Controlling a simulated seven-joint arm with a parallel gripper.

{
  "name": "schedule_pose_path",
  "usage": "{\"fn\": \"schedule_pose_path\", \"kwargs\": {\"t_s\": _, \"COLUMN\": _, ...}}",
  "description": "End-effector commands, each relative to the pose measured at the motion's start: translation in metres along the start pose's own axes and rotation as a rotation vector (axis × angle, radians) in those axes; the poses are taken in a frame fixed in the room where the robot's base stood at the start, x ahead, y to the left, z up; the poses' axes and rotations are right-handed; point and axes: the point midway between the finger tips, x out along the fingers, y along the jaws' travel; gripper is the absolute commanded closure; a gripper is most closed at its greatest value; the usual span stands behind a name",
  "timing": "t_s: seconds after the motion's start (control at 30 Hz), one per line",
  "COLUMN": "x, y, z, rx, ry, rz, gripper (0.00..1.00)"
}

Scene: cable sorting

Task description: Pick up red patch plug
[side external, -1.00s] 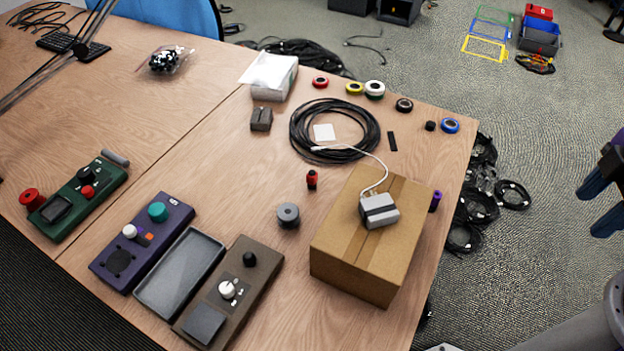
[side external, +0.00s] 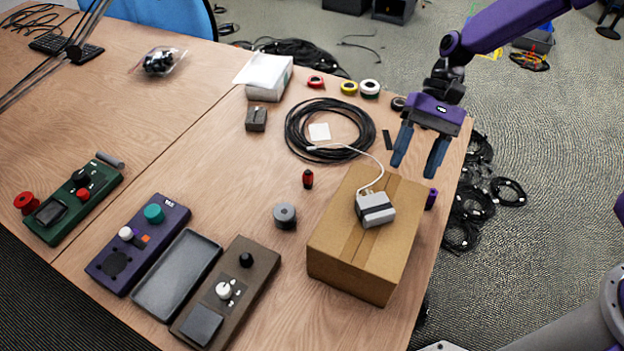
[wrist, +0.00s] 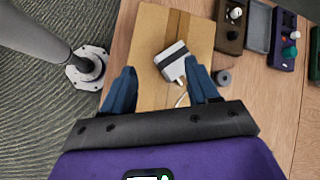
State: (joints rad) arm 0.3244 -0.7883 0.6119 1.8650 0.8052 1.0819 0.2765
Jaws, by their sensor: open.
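A small red and black plug (side external: 308,179) stands on the wooden table, left of the cardboard box and below the coil of black cable in the side view. I take it to be the red patch plug; I cannot make it out in the wrist view. My gripper (side external: 414,172) is open and empty, with blue fingers pointing down, above the table's right side behind the box. In the wrist view my gripper (wrist: 162,92) has its fingers apart over the box, with nothing between them touching.
The cardboard box (side external: 340,245) carries a grey-white adapter (side external: 375,208) with a white cable. A grey spool (side external: 285,215) stands near the plug. A black cable coil (side external: 290,135) and tape rolls (side external: 349,88) lie behind. Control boxes (side external: 228,290) stand at front left. Bare table surrounds the plug.

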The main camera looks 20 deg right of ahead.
Motion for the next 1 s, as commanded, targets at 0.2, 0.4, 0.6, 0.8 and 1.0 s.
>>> {"fn": "schedule_pose_path", "kwargs": {"t_s": 0.2, "x": 0.002, "y": -0.028, "z": -0.077, "rx": 0.314, "ry": -0.083, "rz": -0.219, "gripper": 0.4}}
{"fn": "schedule_pose_path", "kwargs": {"t_s": 0.4, "x": 0.0, "y": -0.036, "z": -0.15, "rx": 0.58, "ry": -0.161, "rz": -0.439, "gripper": 0.4}}
{"fn": "schedule_pose_path", "kwargs": {"t_s": 0.6, "x": -0.002, "y": -0.028, "z": -0.21, "rx": 0.791, "ry": -0.232, "rz": -0.639, "gripper": 0.4}}
{"fn": "schedule_pose_path", "kwargs": {"t_s": 0.8, "x": -0.005, "y": -0.018, "z": -0.239, "rx": 0.891, "ry": -0.27, "rz": -0.747, "gripper": 0.4}}
{"fn": "schedule_pose_path", "kwargs": {"t_s": 1.0, "x": 0.007, "y": -0.028, "z": -0.244, "rx": 0.903, "ry": -0.275, "rz": -0.761, "gripper": 0.4}}
